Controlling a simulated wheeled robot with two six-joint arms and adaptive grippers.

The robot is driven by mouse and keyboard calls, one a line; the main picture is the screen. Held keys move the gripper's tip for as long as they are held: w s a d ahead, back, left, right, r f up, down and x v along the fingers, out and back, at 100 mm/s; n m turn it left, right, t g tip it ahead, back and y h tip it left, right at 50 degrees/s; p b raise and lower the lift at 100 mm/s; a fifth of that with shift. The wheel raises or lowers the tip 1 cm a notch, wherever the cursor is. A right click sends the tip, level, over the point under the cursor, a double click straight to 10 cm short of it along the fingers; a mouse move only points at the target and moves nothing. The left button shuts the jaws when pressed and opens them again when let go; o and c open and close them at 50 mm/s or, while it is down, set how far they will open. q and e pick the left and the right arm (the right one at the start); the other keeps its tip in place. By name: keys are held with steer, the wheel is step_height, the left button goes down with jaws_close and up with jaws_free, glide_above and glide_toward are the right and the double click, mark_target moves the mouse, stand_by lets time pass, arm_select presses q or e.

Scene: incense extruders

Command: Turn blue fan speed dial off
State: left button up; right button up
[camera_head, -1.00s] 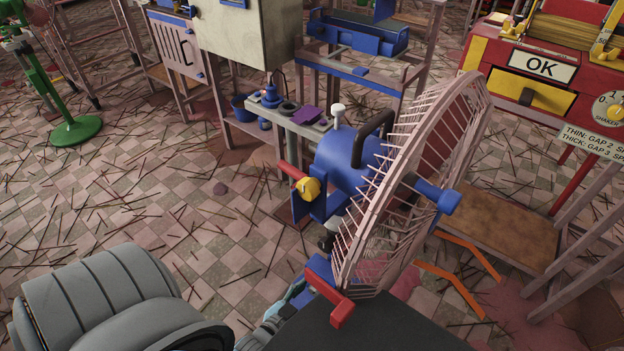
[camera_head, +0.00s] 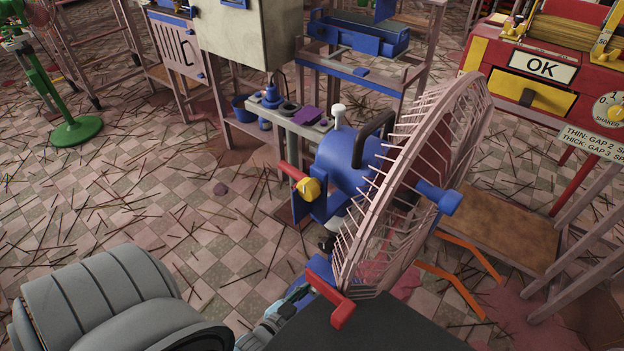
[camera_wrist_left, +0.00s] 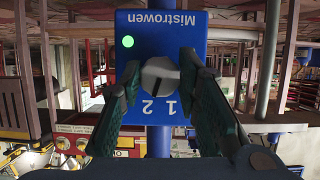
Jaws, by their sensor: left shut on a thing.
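The blue fan (camera_head: 350,165) with its pale wire cage (camera_head: 470,95) stands mid-view in the head view. In the left wrist view its blue control box (camera_wrist_left: 205,20) appears upside down, with the word "Mistrowen", a lit green light (camera_wrist_left: 127,41) and the numbers 1 and 2. A grey round dial (camera_wrist_left: 158,76) with a dark slot sits on this box. My left gripper (camera_wrist_left: 160,70) is shut on the dial, one finger on each side. In the head view my left gripper (camera_head: 296,296) is low behind the fan, and the dial is hidden there. My right gripper is not in view.
A red handle (camera_head: 340,308) and a dark flat surface (camera_head: 370,328) lie close to the left gripper. A yellow knob (camera_head: 309,188) is by the fan's motor. A red machine marked OK (camera_head: 541,66) stands at right. Checkered floor with scattered sticks is open at left.

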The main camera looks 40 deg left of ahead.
arm_select(q)
steer(key=shift+n+h, duration=0.5)
steer(key=shift+n, duration=0.1)
steer(key=shift+n+h+p, duration=0.3)
steer(key=shift+n+p, duration=0.05)
steer(key=shift+n, duration=0.25)
steer(key=shift+f+n+h, duration=0.1)
steer(key=shift+n+h, duration=0.6)
steer(key=shift+n, duration=0.3)
steer(key=shift+a+f+n+t+h, duration=0.1)
steer(key=shift+n+t+h, duration=0.2)
steer(key=shift+n, duration=0.3)
steer(key=n+h+b, duration=0.1)
steer(key=n, duration=0.1)
steer(key=shift+n+t, duration=0.3)
steer(key=shift+n+t+h, duration=0.3)
steer(key=shift+n+h, duration=0.2)
steer(key=shift+n, duration=0.4)
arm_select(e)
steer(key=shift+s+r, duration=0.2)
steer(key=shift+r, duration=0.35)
